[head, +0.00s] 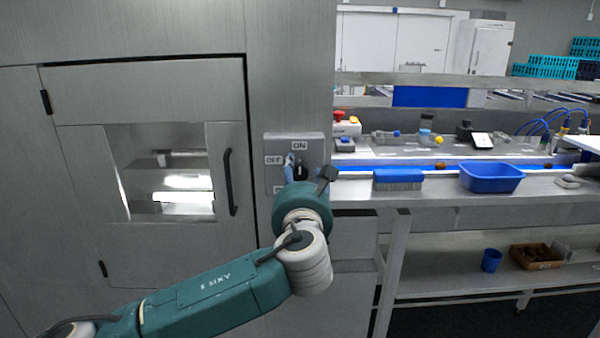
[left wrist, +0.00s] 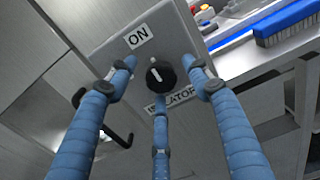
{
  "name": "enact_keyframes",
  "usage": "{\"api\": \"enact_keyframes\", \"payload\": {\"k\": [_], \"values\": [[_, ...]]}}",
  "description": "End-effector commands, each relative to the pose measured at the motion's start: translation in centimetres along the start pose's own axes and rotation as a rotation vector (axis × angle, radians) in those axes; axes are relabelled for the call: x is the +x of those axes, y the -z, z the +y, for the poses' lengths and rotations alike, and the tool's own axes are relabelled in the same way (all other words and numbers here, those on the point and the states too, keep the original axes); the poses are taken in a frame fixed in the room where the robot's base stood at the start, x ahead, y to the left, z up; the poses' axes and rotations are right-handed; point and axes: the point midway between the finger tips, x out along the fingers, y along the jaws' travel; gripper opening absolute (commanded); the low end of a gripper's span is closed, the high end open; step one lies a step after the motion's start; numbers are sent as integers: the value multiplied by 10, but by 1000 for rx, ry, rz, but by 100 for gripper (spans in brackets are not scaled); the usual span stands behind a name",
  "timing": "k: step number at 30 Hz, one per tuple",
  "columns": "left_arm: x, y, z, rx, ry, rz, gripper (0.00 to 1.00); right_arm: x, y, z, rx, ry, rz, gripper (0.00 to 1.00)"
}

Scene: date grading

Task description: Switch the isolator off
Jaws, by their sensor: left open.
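The isolator (head: 311,146) is a grey box on the steel wall, labelled ON at the top and OFF at the left. Its round black knob (left wrist: 160,75) has a white mark that appears to point toward the ON label (left wrist: 138,36) in the left wrist view. My left gripper (left wrist: 161,73) has blue fingers, spread open around the knob. I cannot tell whether any finger touches it. In the head view, my left gripper (head: 291,168) is in front of the box and covers part of its lower half. My right gripper is not in view.
A steel door (head: 165,170) with a window and a black handle (head: 230,182) is left of the isolator. A bench (head: 435,189) to the right holds a blue brush (head: 398,179), a blue tub (head: 491,178) and a red-buttoned box (head: 345,128).

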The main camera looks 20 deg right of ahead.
Motion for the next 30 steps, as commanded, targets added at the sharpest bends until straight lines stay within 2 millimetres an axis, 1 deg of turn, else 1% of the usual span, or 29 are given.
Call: {"api": "enact_keyframes", "payload": {"k": [6,8,12,13,22,26,30], "values": [[0,0,0,0,0,0,50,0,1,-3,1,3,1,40],[0,0,0,0,0,0,40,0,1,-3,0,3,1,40],[0,0,0,-1,0,-1,12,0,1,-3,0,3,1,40],[0,0,0,-1,0,-1,7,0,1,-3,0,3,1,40],[0,-2,-1,-26,2,-4,7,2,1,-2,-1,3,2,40],[0,-2,0,-76,2,-6,7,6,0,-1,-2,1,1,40],[0,-2,0,-166,2,-7,7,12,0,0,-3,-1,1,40]]}}
